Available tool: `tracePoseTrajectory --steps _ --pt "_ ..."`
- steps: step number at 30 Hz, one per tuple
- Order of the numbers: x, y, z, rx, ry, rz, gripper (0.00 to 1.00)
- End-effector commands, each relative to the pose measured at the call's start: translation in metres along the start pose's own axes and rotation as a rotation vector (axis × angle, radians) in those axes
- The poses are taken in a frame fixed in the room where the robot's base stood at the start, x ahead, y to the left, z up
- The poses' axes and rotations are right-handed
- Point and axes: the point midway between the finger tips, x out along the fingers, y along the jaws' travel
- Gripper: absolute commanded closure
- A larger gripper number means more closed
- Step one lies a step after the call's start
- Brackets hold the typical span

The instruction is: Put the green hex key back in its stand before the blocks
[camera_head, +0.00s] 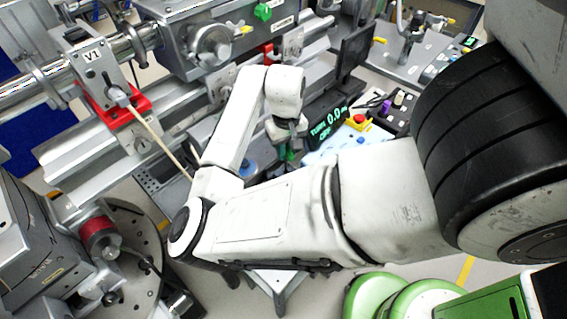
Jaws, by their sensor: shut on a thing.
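My gripper (287,137) points down near the middle of the view, partly hidden by my own arm. It is shut on a green piece, which looks like the green hex key (290,154); only a small part of it shows. A purple block (386,106) and a pale block (399,98) stand in a dark holder at the right, well apart from my gripper. I cannot make out the hex key stand for certain; my arm hides much of the worktop.
A display reading "TUNE 0.0" (327,121) stands close to the right of my gripper. A red stop button on a yellow base (358,120) is beyond it. A pale blue surface (330,151) shows below the display. Beamline rails and a red clamp (128,108) fill the left.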

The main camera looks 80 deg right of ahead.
Motion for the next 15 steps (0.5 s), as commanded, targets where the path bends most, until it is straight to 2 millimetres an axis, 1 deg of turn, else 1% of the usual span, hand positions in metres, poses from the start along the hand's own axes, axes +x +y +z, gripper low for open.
tracePoseTrajectory --steps 1,7,12,15 --pt "0.006 -0.001 0.0 -0.002 -0.002 0.0 1.0" --pt "0.025 -0.001 0.0 -0.001 -0.001 -0.001 1.0" --pt "0.047 -0.001 0.0 -0.001 -0.001 0.0 1.0" --pt "0.054 0.0 0.0 0.0 0.0 0.0 1.0"
